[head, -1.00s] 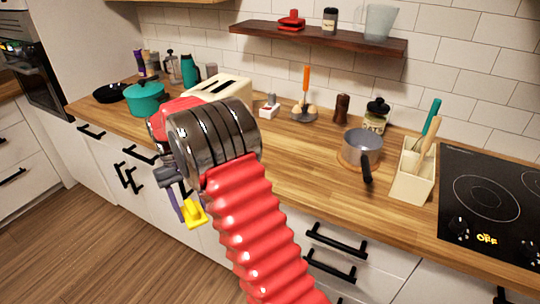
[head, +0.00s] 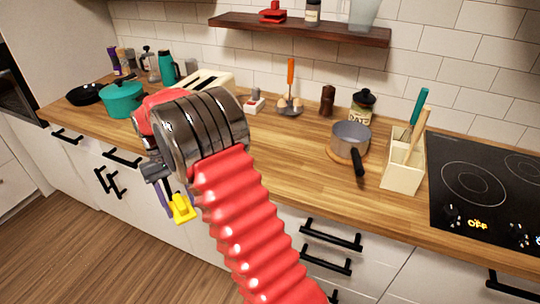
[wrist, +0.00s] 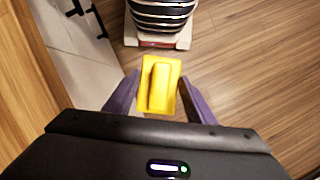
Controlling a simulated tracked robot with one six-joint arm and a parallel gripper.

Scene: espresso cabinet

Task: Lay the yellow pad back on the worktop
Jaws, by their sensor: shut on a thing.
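The yellow pad (wrist: 160,85) is between the two purple fingers of my gripper (wrist: 158,95) in the wrist view, with a raised bar along its top. My gripper is shut on it. In the head view the pad (head: 183,209) hangs low in front of the white cabinet fronts, below the worktop's front edge and apart from it. My arm hides most of the gripper there. The wooden worktop (head: 285,155) runs along the wall behind my arm.
On the worktop stand a grey saucepan (head: 350,138), a utensil holder (head: 403,165), a teal pot (head: 121,99) and a cream toaster (head: 207,80). A black hob (head: 480,190) is at the right. The middle of the worktop is fairly clear.

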